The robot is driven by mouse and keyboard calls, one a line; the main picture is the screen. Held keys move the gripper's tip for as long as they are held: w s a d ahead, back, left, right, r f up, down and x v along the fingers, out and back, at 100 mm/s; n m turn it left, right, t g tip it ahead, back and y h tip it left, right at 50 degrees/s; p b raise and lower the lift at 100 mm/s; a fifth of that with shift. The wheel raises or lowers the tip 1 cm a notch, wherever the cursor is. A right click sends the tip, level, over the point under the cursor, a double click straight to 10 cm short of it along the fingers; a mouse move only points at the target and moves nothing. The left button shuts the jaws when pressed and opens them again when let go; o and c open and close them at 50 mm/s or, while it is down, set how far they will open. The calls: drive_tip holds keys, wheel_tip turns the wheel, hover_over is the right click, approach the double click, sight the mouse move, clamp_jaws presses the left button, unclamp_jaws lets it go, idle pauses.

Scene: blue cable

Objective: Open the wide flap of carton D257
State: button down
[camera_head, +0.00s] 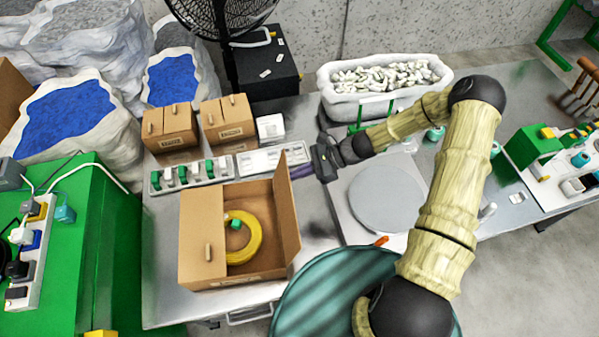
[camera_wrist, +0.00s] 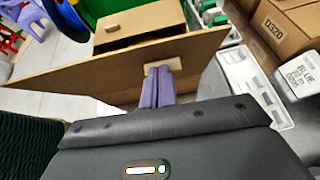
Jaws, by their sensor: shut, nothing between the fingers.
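The open carton (camera_head: 250,281) stands on the metal table; I cannot read its label. Its right flap (camera_head: 288,210) stands up, and the left flap (camera_head: 203,235) with a small tab lies flat over the left part of the opening. A yellow cable coil with a green piece lies inside. My gripper (camera_head: 297,172) is at the outer side of the raised flap, near its far end. In the wrist view its purple fingers (camera_wrist: 157,80) are shut together at the flap's small tab (camera_wrist: 157,64), apparently touching it, with nothing between them. The raised flap (camera_wrist: 80,75) spans that view.
Behind the carton are a switch strip (camera_head: 190,176), two closed cartons (camera_head: 171,127), one marked D320 in the wrist view (camera_wrist: 275,32), and a small white box (camera_head: 271,128). A round grey plate (camera_head: 386,196) lies to the right. A teal ribbed round top (camera_head: 330,295) is in front.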

drive_tip(key=shift+r, duration=0.45)
drive_tip(key=shift+d, duration=0.1)
drive_tip(key=d+f+b+v, duration=0.1)
drive_tip(key=f+b+v, duration=0.1)
drive_tip(key=v, duration=1)
drive_tip(key=shift+w+d+f+b, duration=0.15)
drive_tip(key=shift+w+d+b, duration=0.1)
drive_tip(key=shift+d+b, duration=0.35)
drive_tip(key=shift+a, duration=0.2)
drive_tip(key=s+d+r+n+t+h, duration=0.2)
drive_tip(key=s+d+r+n+h, duration=0.1)
drive_tip(key=s+r+n+h, duration=0.3)
drive_tip(key=s+d+r+n+t+h, duration=0.3)
drive_tip(key=s+r+n+h, duration=0.3)
drive_tip(key=s+r+n, duration=0.1)
drive_tip(key=shift+s+d+r+n, duration=0.3)
drive_tip(key=shift+r+n, duration=0.45)
drive_tip(key=shift+n, duration=0.45)
